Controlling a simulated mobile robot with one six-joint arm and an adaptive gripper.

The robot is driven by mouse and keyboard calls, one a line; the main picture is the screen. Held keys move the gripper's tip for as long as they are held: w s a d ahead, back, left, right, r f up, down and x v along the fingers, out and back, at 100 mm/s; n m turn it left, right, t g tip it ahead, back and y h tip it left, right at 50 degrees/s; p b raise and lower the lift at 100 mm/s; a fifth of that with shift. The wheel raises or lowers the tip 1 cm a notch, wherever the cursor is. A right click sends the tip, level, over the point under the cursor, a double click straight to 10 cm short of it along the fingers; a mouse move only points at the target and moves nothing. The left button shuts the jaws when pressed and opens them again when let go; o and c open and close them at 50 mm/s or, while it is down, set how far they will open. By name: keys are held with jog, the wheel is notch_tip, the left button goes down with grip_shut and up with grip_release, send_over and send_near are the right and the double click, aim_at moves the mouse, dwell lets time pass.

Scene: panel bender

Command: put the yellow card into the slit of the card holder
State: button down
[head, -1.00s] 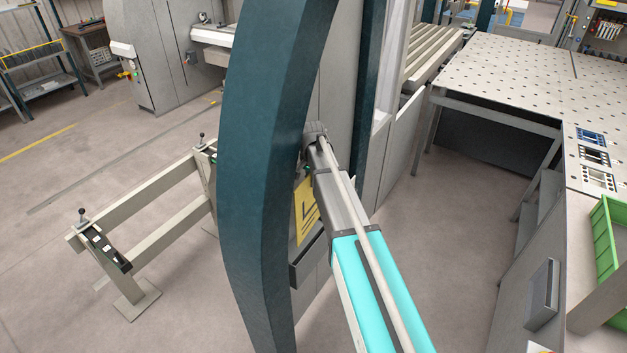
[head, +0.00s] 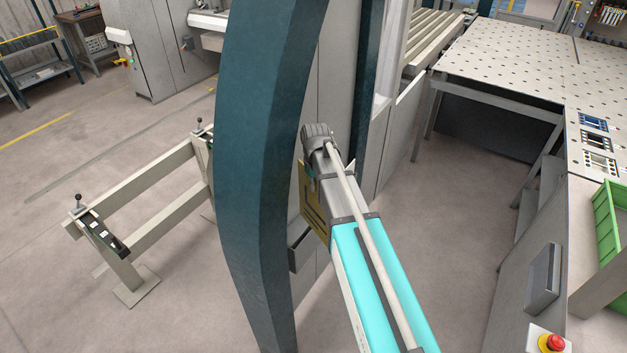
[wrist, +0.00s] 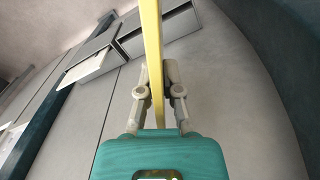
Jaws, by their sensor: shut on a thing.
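The yellow card (head: 314,210) with dark markings hangs beside my arm in the head view, in front of the grey machine panel. In the wrist view the card (wrist: 152,45) is seen edge-on as a yellow strip running up from between the fingers. My gripper (wrist: 156,72) is shut on it. A grey open-topped box (head: 302,249) is fixed to the panel just left of and below the card. The wrist view shows two grey boxes, one behind the card (wrist: 165,30) and one left of it (wrist: 92,62). I cannot tell which is the card holder, and no slit is clear.
A dark teal machine post (head: 245,170) stands close left of my arm and card. A beige rail frame (head: 150,200) is further left. A perforated table (head: 510,75) and green bin (head: 610,215) are at right. Floor between the panel and table is clear.

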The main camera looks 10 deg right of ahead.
jog(key=shift+s+f+n, duration=0.2)
jog(key=shift+s+n, duration=0.3)
jog(key=shift+n, duration=0.25)
jog(key=shift+s+f+n, duration=0.2)
jog(key=shift+s+n, duration=0.3)
jog(key=shift+n, duration=0.25)
jog(key=shift+d, duration=0.15)
